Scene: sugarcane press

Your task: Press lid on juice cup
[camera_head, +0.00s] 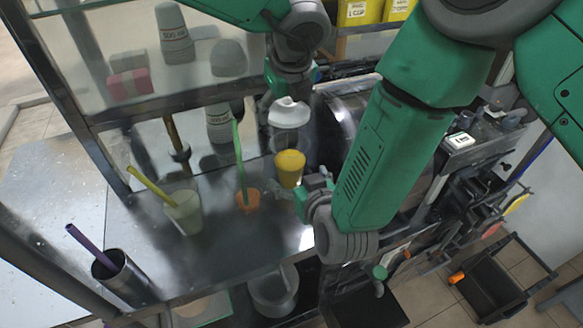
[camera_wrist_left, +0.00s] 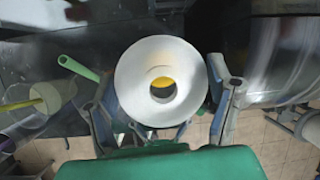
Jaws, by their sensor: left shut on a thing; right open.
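A white lid (camera_head: 289,113) is in my left gripper (camera_head: 287,98), above and apart from the yellow juice cup (camera_head: 290,165). The left wrist view shows the lid (camera_wrist_left: 132,84) as a white ring between the fingers of my left gripper (camera_wrist_left: 163,95). Yellow shows through its centre hole. The cup stands upright on the metal counter. My right gripper (camera_head: 301,192) is open low beside the cup's base. Its fingers are small and partly hidden, so I cannot tell whether they touch the cup.
An orange container (camera_head: 249,203) with a green stick stands left of the cup. Farther left are a pale cup (camera_head: 185,213) with a yellow stick and a metal cylinder (camera_head: 122,277) with a purple stick. The press drum (camera_head: 346,112) is close on the right. Bare counter (camera_head: 220,240) lies in front.

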